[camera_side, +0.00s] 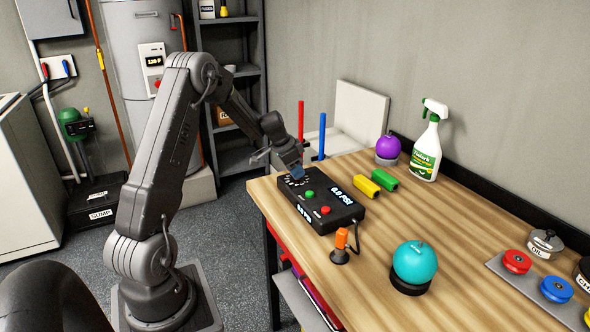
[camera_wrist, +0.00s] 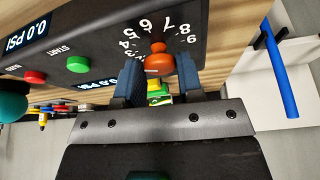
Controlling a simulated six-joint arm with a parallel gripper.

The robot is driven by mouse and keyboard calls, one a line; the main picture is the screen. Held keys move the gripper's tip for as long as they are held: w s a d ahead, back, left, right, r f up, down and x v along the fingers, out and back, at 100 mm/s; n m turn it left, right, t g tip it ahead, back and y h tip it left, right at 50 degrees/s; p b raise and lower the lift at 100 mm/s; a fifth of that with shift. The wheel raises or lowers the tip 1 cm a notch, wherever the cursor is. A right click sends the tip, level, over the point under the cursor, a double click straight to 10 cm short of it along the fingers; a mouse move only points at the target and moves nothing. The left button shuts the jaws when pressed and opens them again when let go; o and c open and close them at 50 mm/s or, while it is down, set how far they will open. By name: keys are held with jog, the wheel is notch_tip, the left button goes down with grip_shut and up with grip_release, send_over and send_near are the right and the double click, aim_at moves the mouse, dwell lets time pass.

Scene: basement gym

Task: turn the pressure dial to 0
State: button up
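The pressure dial's orange-red knob (camera_wrist: 159,65) stands on the black control box (camera_side: 321,212), inside a ring of white numbers. In the wrist view its narrow end points between 6 and 7. My gripper (camera_wrist: 158,72) is at the dial with one blue finger on each side of the knob. The knob fills the space between the fingertips, with no clear gap. In the side view my gripper (camera_side: 297,175) hides the knob at the far left end of the box. The 0 mark cannot be made out. The display (camera_side: 342,193) reads 0.0 PSI.
A green button (camera_side: 309,195) and a red button (camera_side: 325,210) sit beside the dial.

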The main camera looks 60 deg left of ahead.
jog(key=c, duration=0.4)
jog(key=shift+n, duration=0.3)
jog(key=n+y, duration=0.1)
jog(key=n, duration=0.1)
jog(key=n+y, duration=0.1)
jog(key=n, duration=0.2)
jog(key=shift+d+g, duration=0.2)
jog(key=shift+g, duration=0.1)
jog(key=n+y, duration=0.1)
jog(key=n, duration=0.1)
jog(key=n+g+y, duration=0.1)
jog(key=n, duration=0.2)
jog(key=shift+w+d+n, duration=0.15)
jog(key=shift+n, duration=0.15)
jog(key=n+g, duration=0.1)
jog(key=n, duration=0.2)
jog(key=n+g+y, duration=0.1)
jog(key=n, duration=0.2)
jog(key=shift+w+n, duration=0.15)
jog(key=shift+n, duration=0.15)
jog(key=n+g, duration=0.1)
jog(key=n, duration=0.2)
jog(key=n+g, duration=0.1)
jog(key=n, duration=0.1)
jog(key=shift+w+f+n+g, duration=0.1)
jog(key=shift+w+n+g, duration=0.05)
jog(key=shift+n+g, duration=0.2)
jog(key=shift+n, duration=0.25)
